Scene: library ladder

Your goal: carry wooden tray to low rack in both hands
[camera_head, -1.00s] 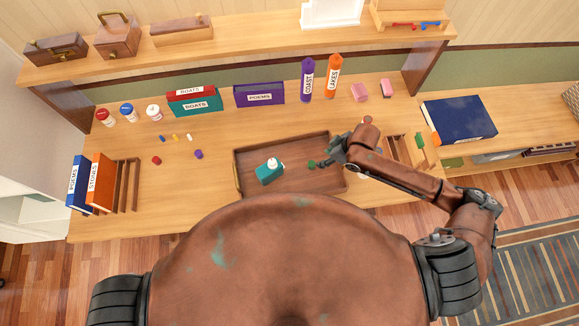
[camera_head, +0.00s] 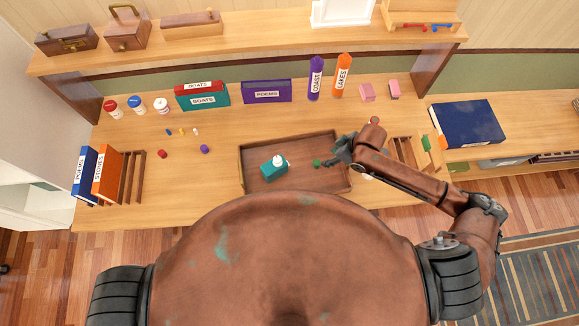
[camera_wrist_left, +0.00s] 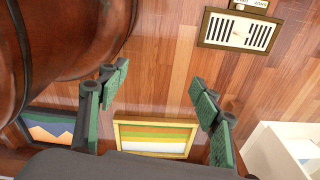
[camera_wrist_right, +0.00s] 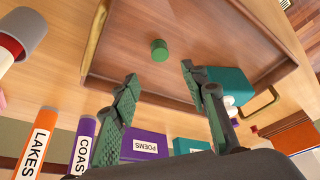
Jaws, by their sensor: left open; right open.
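The wooden tray (camera_head: 300,148) lies on the desk in front of me, a brass handle on its left end in the head view. A teal bottle with a white cap (camera_head: 273,168) and a small green cylinder (camera_head: 317,163) are in it. My right gripper (camera_head: 332,160) is over the tray's right part. In the right wrist view my right gripper (camera_wrist_right: 160,72) is open and empty, the green cylinder (camera_wrist_right: 159,50) beyond its fingertips. My left gripper (camera_wrist_left: 160,80) is open and empty above the floor, out of the head view. I cannot tell which furniture is the low rack.
Slotted wooden holders stand at the desk's left (camera_head: 132,178) and right (camera_head: 405,152). Labelled books (camera_head: 203,99) and the purple and orange tubes (camera_head: 315,78) stand behind the tray. Small coloured pieces lie left of the tray.

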